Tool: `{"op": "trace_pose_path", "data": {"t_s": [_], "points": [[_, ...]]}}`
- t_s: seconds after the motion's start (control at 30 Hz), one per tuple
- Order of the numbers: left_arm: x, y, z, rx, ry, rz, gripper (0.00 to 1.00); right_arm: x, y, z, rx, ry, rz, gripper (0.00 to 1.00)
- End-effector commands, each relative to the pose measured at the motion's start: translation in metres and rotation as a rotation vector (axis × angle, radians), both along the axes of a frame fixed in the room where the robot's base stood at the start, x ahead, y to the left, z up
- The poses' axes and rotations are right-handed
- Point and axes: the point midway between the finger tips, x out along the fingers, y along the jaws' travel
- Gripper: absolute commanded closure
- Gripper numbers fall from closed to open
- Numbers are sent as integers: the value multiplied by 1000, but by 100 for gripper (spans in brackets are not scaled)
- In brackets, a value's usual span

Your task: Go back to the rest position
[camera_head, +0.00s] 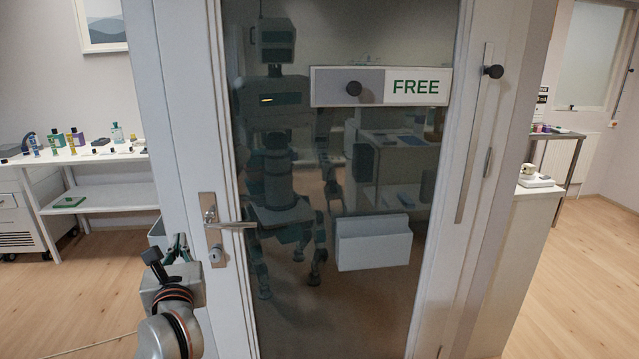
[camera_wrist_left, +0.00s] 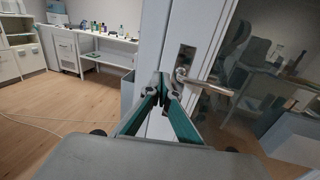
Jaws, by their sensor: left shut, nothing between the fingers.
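My left arm comes in from the lower left in the head view. Its gripper (camera_head: 178,243) is just left of the door's lever handle (camera_head: 232,225), apart from it as far as I can tell. In the left wrist view the two green-sided fingers meet at their tips (camera_wrist_left: 163,88), shut with nothing between them. The lever handle (camera_wrist_left: 200,84) there is right of the fingertips, on the white door frame. My right gripper is not in view.
A dark glass door (camera_head: 290,290) in a white frame stands close ahead, with a FREE sign (camera_head: 415,87) and a pale box (camera_head: 373,250). It reflects my body. A white table (camera_head: 100,200) with small bottles stands at left. Wooden floor (camera_head: 90,290) is open at left.

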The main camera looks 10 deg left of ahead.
Motion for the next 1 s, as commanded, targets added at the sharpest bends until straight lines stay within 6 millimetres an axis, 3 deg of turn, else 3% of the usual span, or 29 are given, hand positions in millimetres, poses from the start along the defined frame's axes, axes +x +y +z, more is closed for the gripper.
{"op": "trace_pose_path", "data": {"t_s": [0.13,0.27,0.37,0.47,0.57,0.73,0.9,1.0], "points": [[-14,8,0,215,25,53,100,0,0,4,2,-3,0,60],[-34,1,3,598,78,107,100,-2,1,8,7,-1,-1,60],[-48,-22,-1,935,135,113,100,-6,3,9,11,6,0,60],[-58,-57,-18,1277,195,85,100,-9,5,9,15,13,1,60],[-70,-97,-51,1619,259,19,100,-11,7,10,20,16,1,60],[-102,-162,-140,2184,349,-173,100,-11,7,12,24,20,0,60],[-152,-195,-241,2658,397,-419,100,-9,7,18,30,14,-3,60],[-188,-201,-295,2894,405,-575,100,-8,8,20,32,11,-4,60]]}}
